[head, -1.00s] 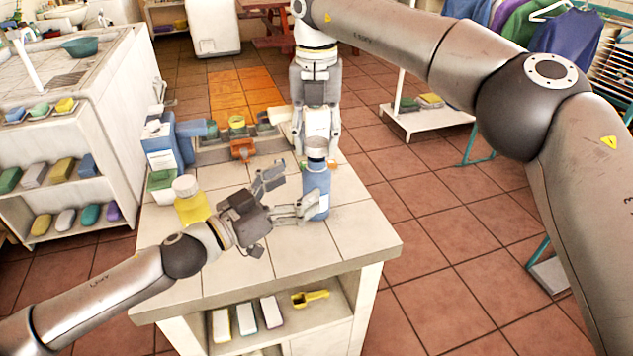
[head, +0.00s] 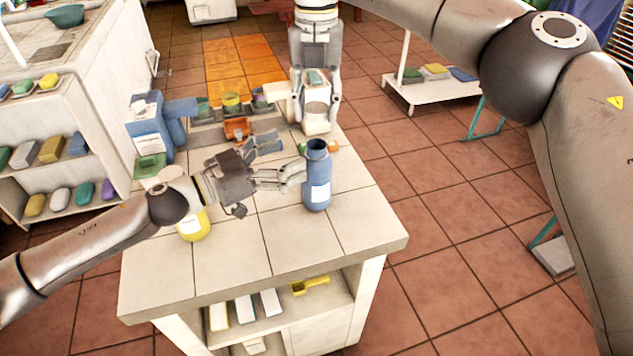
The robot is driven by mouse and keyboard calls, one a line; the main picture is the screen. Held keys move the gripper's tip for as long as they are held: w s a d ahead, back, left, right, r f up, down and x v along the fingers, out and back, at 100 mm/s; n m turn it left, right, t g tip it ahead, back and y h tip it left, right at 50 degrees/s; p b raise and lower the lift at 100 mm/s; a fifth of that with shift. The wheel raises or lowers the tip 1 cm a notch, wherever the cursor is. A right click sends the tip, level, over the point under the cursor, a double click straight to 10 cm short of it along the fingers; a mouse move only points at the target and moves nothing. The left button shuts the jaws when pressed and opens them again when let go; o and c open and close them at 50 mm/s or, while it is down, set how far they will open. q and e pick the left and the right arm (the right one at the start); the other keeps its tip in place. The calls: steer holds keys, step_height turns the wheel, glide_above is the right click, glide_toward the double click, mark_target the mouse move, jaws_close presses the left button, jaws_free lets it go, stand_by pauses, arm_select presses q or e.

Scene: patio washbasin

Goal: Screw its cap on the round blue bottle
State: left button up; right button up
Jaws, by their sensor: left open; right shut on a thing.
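The round blue bottle (head: 317,178) stands upright on the tiled counter, with a white label and a dark, open mouth at its top. My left gripper (head: 291,160) is open just left of the bottle, its lower finger close to the bottle's side; I cannot tell whether it touches. My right gripper (head: 316,112) points down above and behind the bottle. It is shut on a pale cap (head: 316,121), apart from the bottle's mouth; the cap is partly hidden between the fingers.
A yellow bottle (head: 194,222) stands at the left, partly behind my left arm. A blue pump bottle (head: 150,130), a green box (head: 149,167) and an orange item (head: 237,128) stand farther back. The counter (head: 345,235) is clear in front and right of the blue bottle.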

mark_target(317, 166)
arm_select(q)
step_height(317, 166, down, 6)
steer(key=x, duration=0.7)
steer(key=shift+w+d+r, duration=0.1)
steer(key=shift+d, duration=0.1)
steer(key=c, duration=1.5)
arm_select(e)
steer(key=shift+f, duration=2.45)
steer(key=shift+f, duration=0.1)
steer(key=shift+f, duration=0.8)
steer(key=shift+f, duration=0.55)
